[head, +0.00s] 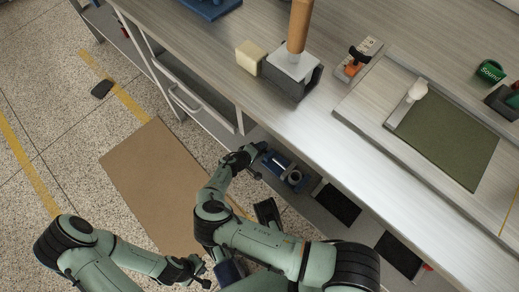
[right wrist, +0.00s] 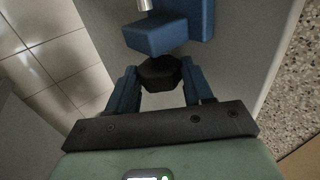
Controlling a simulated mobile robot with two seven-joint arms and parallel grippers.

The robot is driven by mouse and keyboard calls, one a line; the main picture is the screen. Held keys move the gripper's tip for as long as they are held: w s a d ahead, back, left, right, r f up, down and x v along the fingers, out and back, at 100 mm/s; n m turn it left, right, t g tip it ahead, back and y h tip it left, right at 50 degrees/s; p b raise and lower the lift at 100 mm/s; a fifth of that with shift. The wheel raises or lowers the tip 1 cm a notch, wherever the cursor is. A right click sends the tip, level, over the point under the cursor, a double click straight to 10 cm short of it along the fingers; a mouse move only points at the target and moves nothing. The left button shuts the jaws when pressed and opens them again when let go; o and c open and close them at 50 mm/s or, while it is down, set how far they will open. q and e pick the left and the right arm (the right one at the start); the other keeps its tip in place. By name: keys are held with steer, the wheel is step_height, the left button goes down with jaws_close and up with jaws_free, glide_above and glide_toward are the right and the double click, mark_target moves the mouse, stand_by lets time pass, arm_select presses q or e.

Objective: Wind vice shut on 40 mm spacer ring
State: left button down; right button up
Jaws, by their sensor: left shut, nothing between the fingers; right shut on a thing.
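The blue vice (head: 274,162) sits on the low shelf under the bench's front edge. A grey ring (head: 294,177), likely the spacer ring, shows at its right end; whether the jaws touch it I cannot tell. My right gripper (head: 259,150) is at the vice's left end. In the right wrist view, my right gripper (right wrist: 160,80) is shut on a black knob (right wrist: 160,71), with blue vice blocks (right wrist: 155,36) and a silver rod beyond. The ring is not visible there. My left gripper (head: 193,272) is shut and empty, low over the floor, away from the vice.
The bench top (head: 300,125) overhangs the shelf just beside my right arm. Dark pads (head: 337,203) lie right of the vice. A brown mat (head: 160,180) covers the floor at left. A wooden-handled tool (head: 299,30) and a cream block (head: 250,57) stand on the bench.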

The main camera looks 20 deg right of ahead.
steer(key=o, duration=1)
